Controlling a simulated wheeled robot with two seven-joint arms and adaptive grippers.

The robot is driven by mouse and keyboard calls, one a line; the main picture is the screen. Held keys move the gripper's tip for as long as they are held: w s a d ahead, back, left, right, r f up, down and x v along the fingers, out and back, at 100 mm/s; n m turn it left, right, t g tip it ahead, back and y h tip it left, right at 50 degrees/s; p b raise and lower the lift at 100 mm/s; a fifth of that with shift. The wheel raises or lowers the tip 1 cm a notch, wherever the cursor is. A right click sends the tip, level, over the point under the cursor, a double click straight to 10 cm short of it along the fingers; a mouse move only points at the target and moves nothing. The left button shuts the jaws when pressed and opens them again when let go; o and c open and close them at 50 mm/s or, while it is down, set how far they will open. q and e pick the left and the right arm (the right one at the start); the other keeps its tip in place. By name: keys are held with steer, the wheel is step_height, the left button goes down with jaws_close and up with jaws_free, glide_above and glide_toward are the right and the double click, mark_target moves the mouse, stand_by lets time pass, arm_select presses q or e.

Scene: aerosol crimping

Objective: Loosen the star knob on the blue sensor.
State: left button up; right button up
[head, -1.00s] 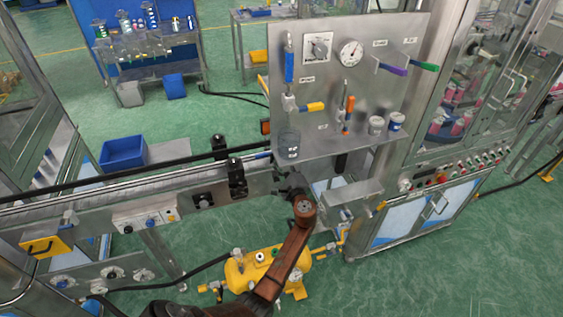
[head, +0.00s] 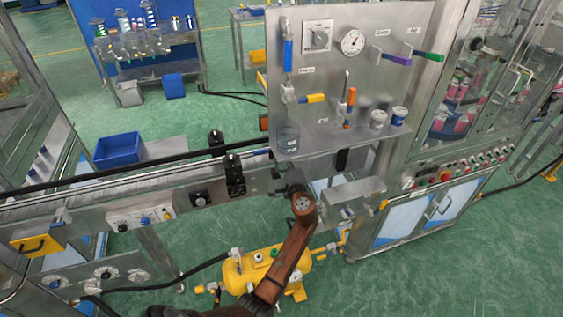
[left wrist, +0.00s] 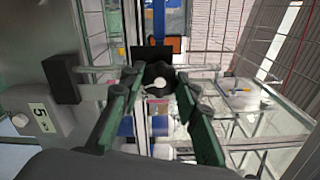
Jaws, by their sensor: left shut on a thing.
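The star knob (left wrist: 158,76) is dark with a pale centre, in the upper middle of the left wrist view. My left gripper (left wrist: 158,84) has its two green-padded fingers on either side of the knob and is shut on it. A blue upright part (left wrist: 158,22) shows just above the knob; I cannot tell for sure that it is the blue sensor. In the head view my left gripper (head: 288,182) is at the conveyor's right end, below the panel, and hides the knob there. My right gripper is not in view.
The steel conveyor (head: 160,190) runs left from my gripper, with black brackets (head: 234,176) on its rail. A steel panel (head: 335,85) with valves and a gauge stands just above. A yellow tank (head: 255,272) is on the floor below. A glazed machine (head: 440,150) stands at right.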

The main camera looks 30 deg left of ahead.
arm_select(q)
steer(key=shift+f+n+b, duration=0.1)
steer(key=shift+n+b, duration=6.4)
steer(key=shift+n, duration=0.6)
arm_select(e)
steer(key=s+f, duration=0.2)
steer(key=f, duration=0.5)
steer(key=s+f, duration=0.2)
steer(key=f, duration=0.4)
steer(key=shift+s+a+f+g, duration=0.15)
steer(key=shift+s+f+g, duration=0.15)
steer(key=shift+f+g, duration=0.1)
arm_select(q)
steer(key=o, duration=1.2)
steer(key=shift+c, duration=0.2)
steer(key=shift+s+d, duration=0.1)
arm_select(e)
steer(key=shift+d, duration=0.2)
